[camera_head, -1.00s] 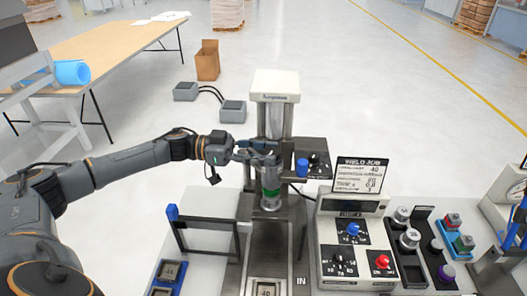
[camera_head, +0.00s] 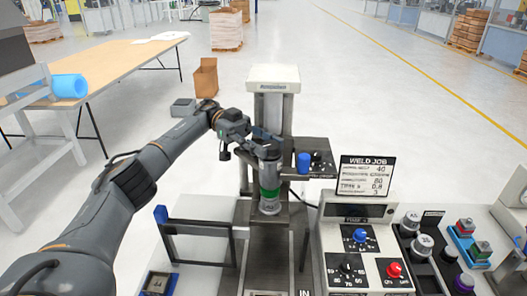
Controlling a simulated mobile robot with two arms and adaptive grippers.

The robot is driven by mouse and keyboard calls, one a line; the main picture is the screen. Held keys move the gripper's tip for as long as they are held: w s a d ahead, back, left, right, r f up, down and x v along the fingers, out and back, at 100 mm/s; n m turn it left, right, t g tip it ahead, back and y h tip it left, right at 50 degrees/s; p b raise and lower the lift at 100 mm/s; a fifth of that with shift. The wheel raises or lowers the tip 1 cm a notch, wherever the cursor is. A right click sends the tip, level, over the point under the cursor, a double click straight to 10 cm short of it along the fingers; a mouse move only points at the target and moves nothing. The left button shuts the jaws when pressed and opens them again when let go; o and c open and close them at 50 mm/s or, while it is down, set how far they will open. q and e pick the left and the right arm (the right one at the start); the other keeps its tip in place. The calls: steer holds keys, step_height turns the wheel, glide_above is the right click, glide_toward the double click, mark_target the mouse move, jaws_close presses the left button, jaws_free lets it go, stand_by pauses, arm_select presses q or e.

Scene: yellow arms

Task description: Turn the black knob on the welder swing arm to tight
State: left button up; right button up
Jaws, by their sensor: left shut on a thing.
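The welder (camera_head: 273,78) stands in the middle, with a white head on a grey column. A dark plate (camera_head: 290,171) juts right from the column; a blue cylinder (camera_head: 303,163) and a small black knob (camera_head: 318,161) are on it. I cannot tell whether this is the swing-arm knob. A grey cylinder with a green band (camera_head: 269,192) stands upright before the column. My left gripper (camera_head: 267,143) is at its top, left of the plate, and seems shut on it; the fingers hide the contact. My right gripper is not in view.
A control box (camera_head: 345,235) with blue, black and red knobs stands at right, under a weld job sign (camera_head: 366,176). Several capped cylinders (camera_head: 421,246) stand right of it. A dark frame (camera_head: 197,234) with a blue end is at left. The wooden table (camera_head: 100,62) is behind.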

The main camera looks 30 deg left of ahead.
arm_select(q)
steer(key=shift+d+f+g, duration=0.15)
steer(key=shift+g, duration=0.15)
steer(key=o, duration=0.9)
steer(key=shift+c, duration=0.2)
steer(key=o, duration=0.3)
steer(key=shift+d, duration=0.15)
